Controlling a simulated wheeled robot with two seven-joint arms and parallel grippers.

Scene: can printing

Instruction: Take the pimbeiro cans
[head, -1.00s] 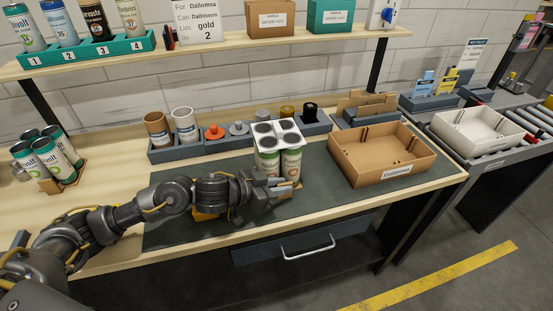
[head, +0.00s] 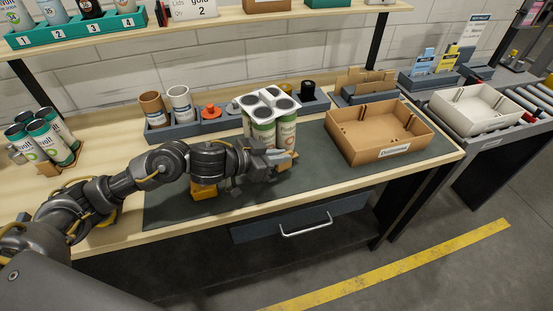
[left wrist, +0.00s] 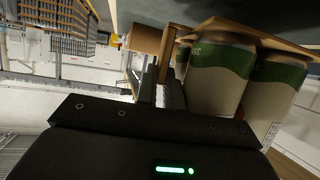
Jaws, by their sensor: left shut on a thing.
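A pack of green-and-cream cans (head: 264,133) stands upright under a white holder (head: 268,103) with round grey can tops. It is above the dark mat, just left of the open cardboard box. My left gripper (head: 277,158) is shut on the pack, low on its front side; the fingertips are partly hidden. In the left wrist view two of the cans (left wrist: 220,75) fill the upper right, against a thin brown board (left wrist: 250,33). The can names are too small to read. My right gripper is not in view.
The open cardboard box (head: 343,147) sits on the mat's right. Grey bins with a brown cup (head: 152,106), a white cup (head: 180,103) and coloured parts line the back. A white tray (head: 439,111) rests on the rollers at right.

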